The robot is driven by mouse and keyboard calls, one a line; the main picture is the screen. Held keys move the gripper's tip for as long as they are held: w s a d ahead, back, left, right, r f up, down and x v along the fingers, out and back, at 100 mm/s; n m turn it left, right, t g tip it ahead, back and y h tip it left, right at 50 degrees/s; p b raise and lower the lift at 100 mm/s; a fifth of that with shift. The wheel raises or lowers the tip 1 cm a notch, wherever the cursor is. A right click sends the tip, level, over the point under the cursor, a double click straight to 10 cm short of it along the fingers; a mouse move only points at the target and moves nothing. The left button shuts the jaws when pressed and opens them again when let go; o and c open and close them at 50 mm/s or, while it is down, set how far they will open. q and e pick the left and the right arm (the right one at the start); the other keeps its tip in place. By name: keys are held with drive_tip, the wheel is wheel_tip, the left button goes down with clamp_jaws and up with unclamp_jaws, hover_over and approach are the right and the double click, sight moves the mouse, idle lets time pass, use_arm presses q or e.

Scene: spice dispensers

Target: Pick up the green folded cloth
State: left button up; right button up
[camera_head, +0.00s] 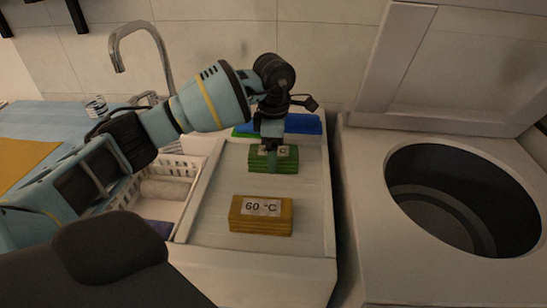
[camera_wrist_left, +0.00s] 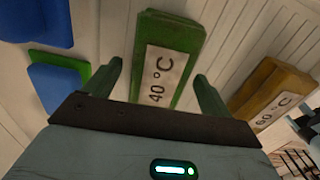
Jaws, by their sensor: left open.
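The green folded cloth (camera_head: 287,164), with a white label, lies on the white ridged top near the back. In the left wrist view the green cloth (camera_wrist_left: 184,28) shows its "40 °C" label between my fingers. My left gripper (camera_head: 272,160) points down over it and hides part of its label in the head view. In the left wrist view my left gripper (camera_wrist_left: 160,76) is open, with one finger to each side of the cloth. Whether the fingers touch it cannot be told.
A yellow-brown folded cloth (camera_head: 262,224) labelled "60 °C" lies in front. A blue item (camera_head: 298,124) lies behind the green cloth. A white basket (camera_head: 177,167) stands to the left, with a tap (camera_head: 135,32) behind. An open top-loading washer (camera_head: 365,240) stands to the right.

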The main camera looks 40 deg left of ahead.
use_arm(q)
drive_tip(key=shift+f, duration=0.55)
drive_tip(key=c, duration=1.1)
drive_tip(key=shift+r, duration=0.15)
wheel_tip(320, 180, up, 10)
drive_tip(key=shift+f, duration=0.1)
